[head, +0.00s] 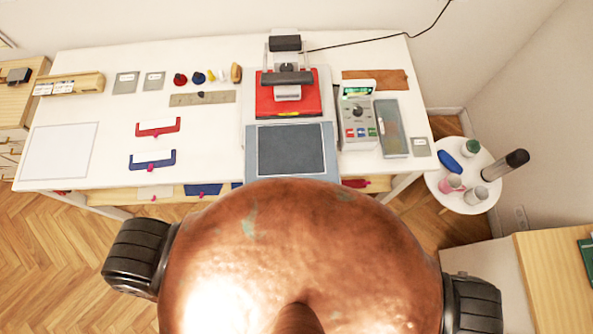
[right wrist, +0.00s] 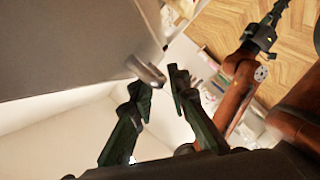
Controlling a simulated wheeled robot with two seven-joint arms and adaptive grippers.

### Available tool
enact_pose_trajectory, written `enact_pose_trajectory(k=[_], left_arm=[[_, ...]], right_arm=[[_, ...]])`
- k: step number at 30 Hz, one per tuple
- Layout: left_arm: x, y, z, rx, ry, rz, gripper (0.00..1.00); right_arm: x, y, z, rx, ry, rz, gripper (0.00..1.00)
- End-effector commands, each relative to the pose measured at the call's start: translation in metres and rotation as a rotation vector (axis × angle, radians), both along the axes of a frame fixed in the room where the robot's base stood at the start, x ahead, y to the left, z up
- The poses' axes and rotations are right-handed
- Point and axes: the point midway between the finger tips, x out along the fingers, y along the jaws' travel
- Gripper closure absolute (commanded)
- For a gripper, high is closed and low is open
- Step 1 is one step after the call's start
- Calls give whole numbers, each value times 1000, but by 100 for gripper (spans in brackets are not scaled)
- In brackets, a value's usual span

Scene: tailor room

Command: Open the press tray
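The heat press (head: 290,92) stands at the back middle of the table, with a red plate under its dark top handle. Its tray, blue-grey with a dark pad, (head: 250,160) lies in front, its near edge hidden behind my body in the head view. In the right wrist view, a short silver handle (right wrist: 146,72) sticks out from the edge of a large grey panel. My right gripper (right wrist: 157,82) is open, its fingertips on either side of the handle's end. Contact is unclear. My left gripper (right wrist: 262,34) is small in the right wrist view, away from the handle; its opening is unclear.
A control box (head: 358,122) and a grey case (head: 393,128) stand right of the press. Red (head: 158,127) and blue (head: 152,160) framed pieces lie left of it. A round side table (head: 482,205) with bottles stands right. Wooden floor lies left of my body.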

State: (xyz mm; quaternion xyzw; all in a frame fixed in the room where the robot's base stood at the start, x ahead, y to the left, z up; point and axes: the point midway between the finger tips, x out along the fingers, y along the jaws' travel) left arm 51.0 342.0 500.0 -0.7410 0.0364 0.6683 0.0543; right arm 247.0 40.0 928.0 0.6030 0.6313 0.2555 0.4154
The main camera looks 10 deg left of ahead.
Motion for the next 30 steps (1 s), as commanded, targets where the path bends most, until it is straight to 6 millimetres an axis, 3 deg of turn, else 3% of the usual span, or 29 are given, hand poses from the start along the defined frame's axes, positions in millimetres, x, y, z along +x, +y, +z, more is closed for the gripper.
enact_pose_trajectory(k=[9,15,21,30], left_arm=[[-2,-1,0,-1,2,0,100],[-2,-1,0,-1,3,0,100],[-2,-1,0,-1,3,0,100],[-2,-1,0,-2,3,0,100]], right_arm=[[-5,-63,13,-4,0,0,84],[-7,-94,20,-3,1,-1,84],[-9,-106,24,-1,0,1,84],[-8,-107,24,0,0,0,84]])
